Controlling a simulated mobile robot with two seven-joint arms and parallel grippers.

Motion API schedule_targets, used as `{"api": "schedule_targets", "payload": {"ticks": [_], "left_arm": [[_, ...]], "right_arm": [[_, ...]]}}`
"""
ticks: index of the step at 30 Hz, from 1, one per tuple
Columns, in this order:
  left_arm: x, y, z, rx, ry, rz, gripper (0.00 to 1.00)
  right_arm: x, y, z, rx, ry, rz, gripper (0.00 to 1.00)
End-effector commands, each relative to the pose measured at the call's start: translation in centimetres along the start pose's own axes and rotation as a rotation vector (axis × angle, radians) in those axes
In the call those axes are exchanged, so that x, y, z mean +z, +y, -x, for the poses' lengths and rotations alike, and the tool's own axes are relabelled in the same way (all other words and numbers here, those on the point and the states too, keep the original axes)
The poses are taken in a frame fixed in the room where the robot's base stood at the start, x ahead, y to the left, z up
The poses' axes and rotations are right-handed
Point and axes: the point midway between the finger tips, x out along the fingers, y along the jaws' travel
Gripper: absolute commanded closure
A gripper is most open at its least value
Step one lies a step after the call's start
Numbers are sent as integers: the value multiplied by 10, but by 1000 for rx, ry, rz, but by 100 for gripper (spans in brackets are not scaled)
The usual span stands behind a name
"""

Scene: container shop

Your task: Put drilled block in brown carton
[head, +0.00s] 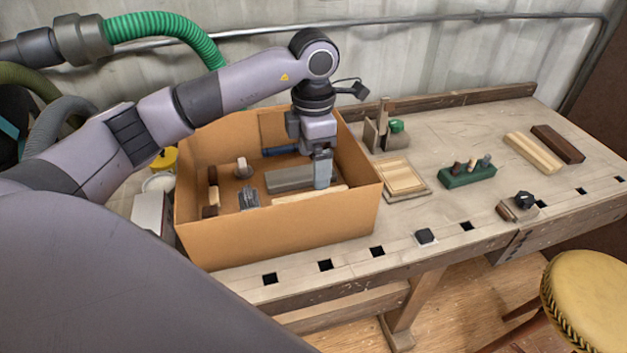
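The brown carton (275,236) stands open-topped on the left part of the workbench, with several items inside. My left gripper (322,182) points down into the right side of the carton, above a grey block (290,179) and a pale wooden strip (310,195). Its fingers look close together; whether they hold anything is unclear. I cannot make out for certain which thing is the drilled block. A green block (467,177) with several upright pieces set in it stands on the bench right of the carton. My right gripper is not in view.
A pale framed wooden panel (403,178) lies just right of the carton. A yellow stool (590,290) stands at front right.

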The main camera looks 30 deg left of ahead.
Motion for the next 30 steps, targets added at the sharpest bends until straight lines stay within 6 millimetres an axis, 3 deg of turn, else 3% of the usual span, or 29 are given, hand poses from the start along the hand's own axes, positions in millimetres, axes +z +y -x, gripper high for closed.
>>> {"api": "schedule_targets", "payload": {"ticks": [3, 8, 30], "left_arm": [[0, 0, 15, 2, -1, 0, 6], [0, 0, 24, -1, 0, 0, 6], [0, 0, 24, -1, 0, 0, 6]], "right_arm": [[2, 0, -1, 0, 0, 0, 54], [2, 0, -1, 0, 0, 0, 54], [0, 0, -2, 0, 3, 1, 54]]}}
